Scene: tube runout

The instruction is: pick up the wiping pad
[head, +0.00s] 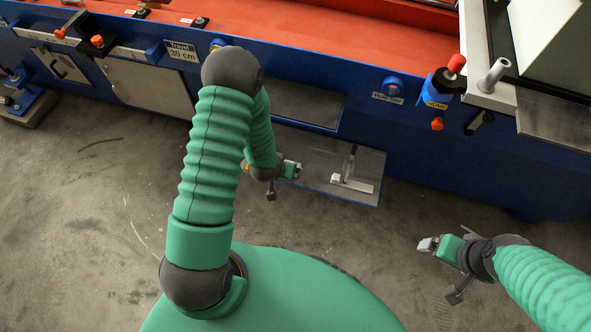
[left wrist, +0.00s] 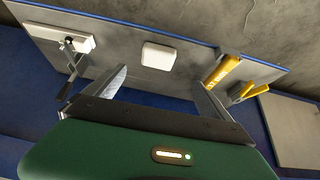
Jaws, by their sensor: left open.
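The wiping pad appears to be the small white rounded block (left wrist: 158,56) lying flat on the grey shelf (left wrist: 118,42) in the left wrist view. My left gripper (left wrist: 160,92) is open and empty, with one finger on each side of the pad's position in that view and the pad beyond the fingertips, apart from them. In the head view my left gripper (head: 297,170) is over the left part of the low shelf (head: 325,180); I cannot make out the pad there. My right gripper (head: 428,244) is over the bare floor; its jaw opening is unclear.
A pale bar with a metal handle (head: 352,185) lies on the shelf, also in the left wrist view (left wrist: 60,40). Yellow-handled tools (left wrist: 220,70) lie on the pad's other side. The blue machine frame (head: 440,150) rises behind the shelf. The concrete floor (head: 80,200) is clear.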

